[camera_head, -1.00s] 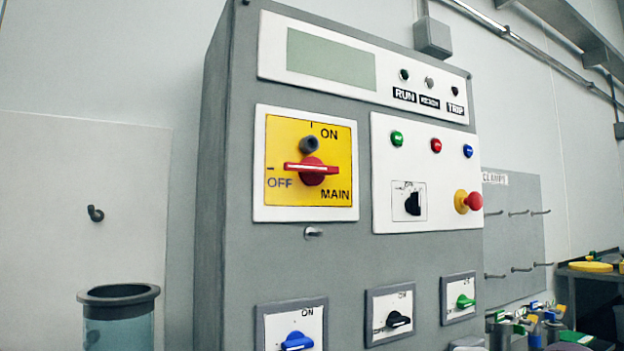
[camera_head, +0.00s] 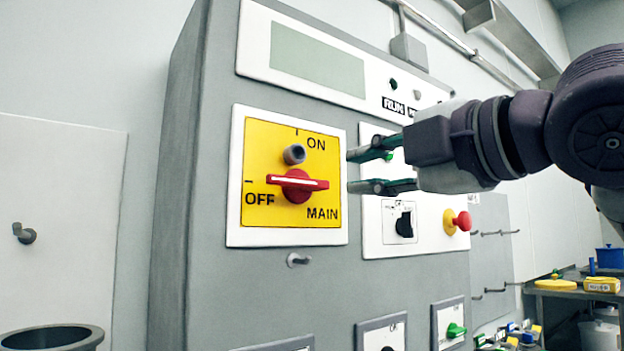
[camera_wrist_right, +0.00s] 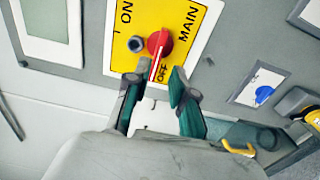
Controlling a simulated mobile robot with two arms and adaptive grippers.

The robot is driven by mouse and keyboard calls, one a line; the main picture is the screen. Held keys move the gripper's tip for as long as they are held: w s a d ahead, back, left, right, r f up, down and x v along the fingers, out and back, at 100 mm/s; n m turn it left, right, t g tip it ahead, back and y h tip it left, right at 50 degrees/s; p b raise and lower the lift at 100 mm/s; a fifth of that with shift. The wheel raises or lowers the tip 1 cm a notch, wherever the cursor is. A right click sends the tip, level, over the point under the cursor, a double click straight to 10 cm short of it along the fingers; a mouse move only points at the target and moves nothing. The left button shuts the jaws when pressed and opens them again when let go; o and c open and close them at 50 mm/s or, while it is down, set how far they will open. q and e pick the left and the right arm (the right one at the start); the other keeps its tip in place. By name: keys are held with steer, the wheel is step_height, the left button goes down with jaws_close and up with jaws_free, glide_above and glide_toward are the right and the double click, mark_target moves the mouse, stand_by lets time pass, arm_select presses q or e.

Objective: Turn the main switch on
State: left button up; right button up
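The main switch (camera_head: 297,184) is a red rotary handle with a white line on a yellow plate (camera_head: 262,150) marked ON, OFF and MAIN. Its handle lies roughly horizontal, with one end toward OFF. A grey cylinder (camera_head: 294,154) sits just above the knob. My right gripper (camera_head: 352,171) is open and empty in front of the panel, with its fingertips just right of the yellow plate in the head view. In the right wrist view the switch (camera_wrist_right: 159,44) lies ahead of the open fingertips (camera_wrist_right: 153,84), its handle end near the gap; contact cannot be told. My left gripper is out of view.
A grey cabinet (camera_head: 215,295) carries the panel. Right of the switch are a black selector (camera_head: 404,224) and a red emergency button (camera_head: 463,221). A small metal latch (camera_head: 298,260) sticks out below the plate. Smaller switches line the lower cabinet.

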mark_target(313, 183)
steer(key=p+x, duration=0.1)
steer(key=x, duration=0.8)
steer(key=shift+w+a+p, duration=0.2)
steer(key=shift+a+p, duration=0.05)
steer(key=shift+p, duration=0.15)
steer(key=shift+w+a, duration=0.25)
steer(key=shift+w, duration=0.15)
jaws_close()
